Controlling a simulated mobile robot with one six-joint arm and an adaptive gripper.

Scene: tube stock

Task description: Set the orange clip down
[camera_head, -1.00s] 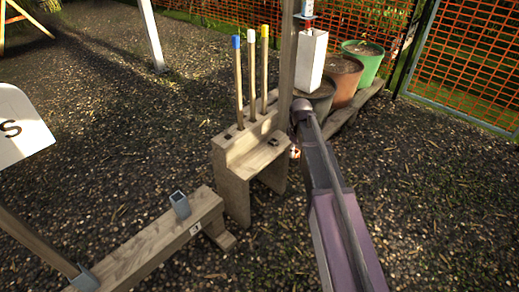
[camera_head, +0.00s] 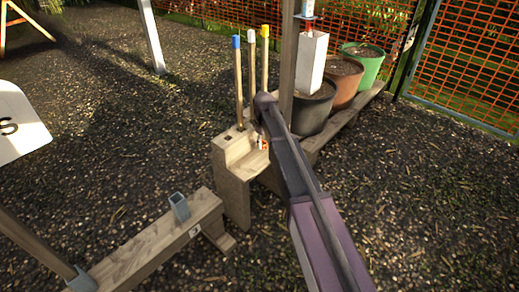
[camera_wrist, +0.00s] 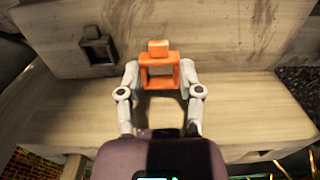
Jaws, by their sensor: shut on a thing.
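The orange clip (camera_wrist: 160,72), a small square frame with a block on top, is between the fingertips of my gripper (camera_wrist: 160,80) in the wrist view. My gripper is shut on it from both sides. The clip is over the lower step (camera_wrist: 255,115) of a wooden stand, in front of its upright face. Whether the clip touches the wood cannot be told.
A dark square fitting (camera_wrist: 97,47) is on the upright face, left of the clip. Poles with blue (camera_head: 237,42), white and yellow tops stand in the stand's back. A wooden beam (camera_head: 150,245) with a grey socket (camera_head: 179,207) is at lower left. Plant pots (camera_head: 343,75) stand behind.

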